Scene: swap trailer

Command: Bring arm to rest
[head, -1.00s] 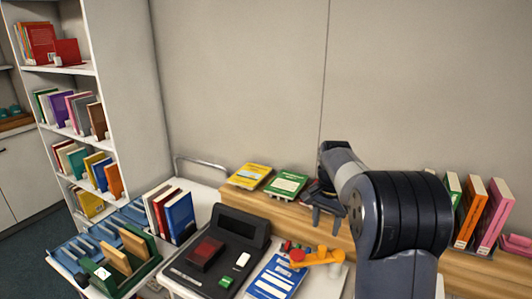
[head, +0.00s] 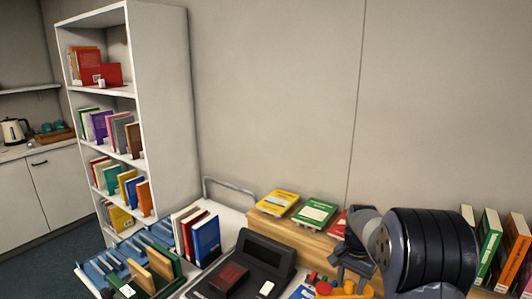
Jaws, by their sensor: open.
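My arm is at the right of the head view, with its large dark ribbed joint in front. My gripper (head: 352,268) hangs from it, pointing down, beside the wooden ledge (head: 300,236). Its dark jaws are open, and I see nothing between them. A red book (head: 338,226) on the ledge is partly hidden behind the arm. A yellow book (head: 277,202) and a green book (head: 314,212) lie flat on the ledge to the left of the gripper.
A black desk device (head: 245,265) stands left of the gripper. Orange and red pieces (head: 340,290) lie just below it. Upright books (head: 490,240) stand at the right. A blue rack (head: 115,262) and a white bookcase (head: 165,110) are at the left.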

